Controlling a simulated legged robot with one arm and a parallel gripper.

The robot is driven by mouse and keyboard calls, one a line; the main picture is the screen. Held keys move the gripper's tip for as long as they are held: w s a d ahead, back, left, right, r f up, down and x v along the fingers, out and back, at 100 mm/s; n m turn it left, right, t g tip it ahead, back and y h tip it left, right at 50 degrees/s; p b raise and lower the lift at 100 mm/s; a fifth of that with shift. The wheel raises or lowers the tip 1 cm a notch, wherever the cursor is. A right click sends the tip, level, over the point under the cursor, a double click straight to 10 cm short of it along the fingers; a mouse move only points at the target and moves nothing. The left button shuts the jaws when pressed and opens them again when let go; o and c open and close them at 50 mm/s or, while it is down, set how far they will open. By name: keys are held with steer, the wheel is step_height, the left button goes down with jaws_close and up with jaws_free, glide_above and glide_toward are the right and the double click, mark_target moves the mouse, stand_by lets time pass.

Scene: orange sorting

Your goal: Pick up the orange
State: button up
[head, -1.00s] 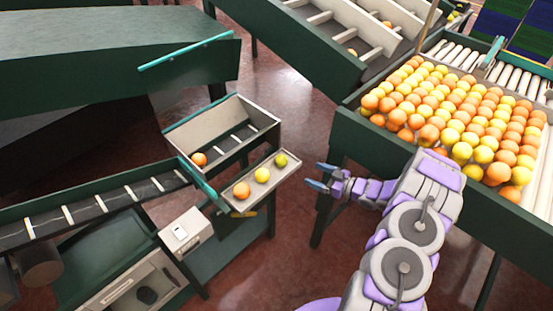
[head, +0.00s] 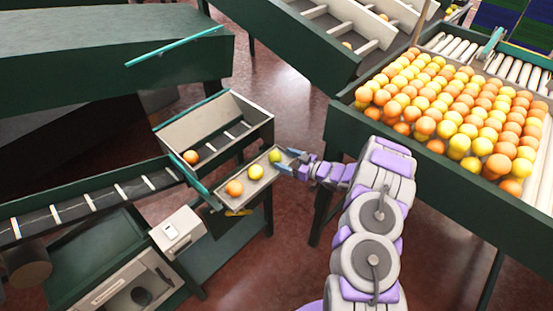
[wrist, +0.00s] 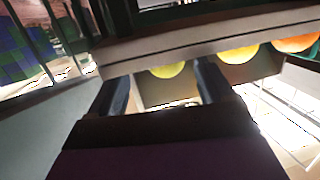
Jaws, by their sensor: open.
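An orange (head: 234,188) sits at the near left end of a small grey tray (head: 243,199). A yellow fruit (head: 256,172) sits in the tray's middle, and a yellow-green fruit (head: 274,156) at its far right end. My gripper (head: 284,160) is open and empty at that far right end, close to the yellow-green fruit. In the wrist view, my two dark fingers (wrist: 163,82) point at the tray's edge (wrist: 110,62), with a yellow fruit (wrist: 168,70) showing between them. The orange (wrist: 296,43) is farther right there, partly hidden by the tray edge.
Another orange fruit (head: 190,157) lies in the grey trough (head: 212,122) behind the tray. A conveyor (head: 85,203) runs in from the left. A large green-sided bin (head: 440,182) of many oranges and yellow fruits stands at right. Open floor lies between them.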

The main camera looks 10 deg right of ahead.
mark_target(280, 159)
steer(key=x, duration=0.3)
steer(key=shift+s+a, duration=0.15)
steer(key=shift+a, duration=0.6)
steer(key=shift+d, duration=0.75)
steer(key=c, duration=0.6)
steer(key=shift+a, duration=0.55)
steer(key=c, duration=0.5)
